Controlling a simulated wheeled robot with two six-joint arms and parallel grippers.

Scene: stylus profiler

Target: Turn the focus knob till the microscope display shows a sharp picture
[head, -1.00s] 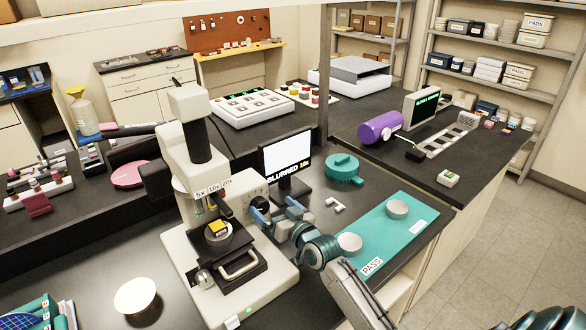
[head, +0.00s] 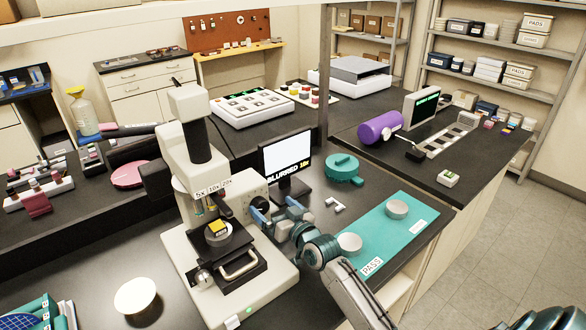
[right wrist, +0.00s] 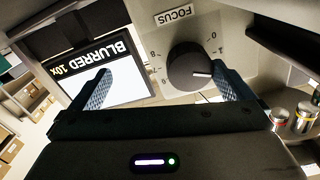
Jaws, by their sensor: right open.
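The white microscope (head: 178,238) stands on the dark bench, a small yellow-topped sample on its stage. The display (head: 287,154) beside it has a blank white picture and reads "BLURRED 10x"; it also shows in the right wrist view (right wrist: 92,72). The black focus knob (right wrist: 190,67), with a white pointer mark, sits under the FOCUS label on a numbered dial. My right gripper (right wrist: 162,70) is open, its blue fingers on either side of the knob, which lies nearer the right-hand finger. In the head view my right gripper (head: 259,209) is at the microscope's side. My left gripper is out of view.
A teal mat (head: 398,232) marked PASS, with round grey pieces, lies right of my right arm. A teal round object (head: 342,168) and small white pieces (head: 335,205) are behind it.

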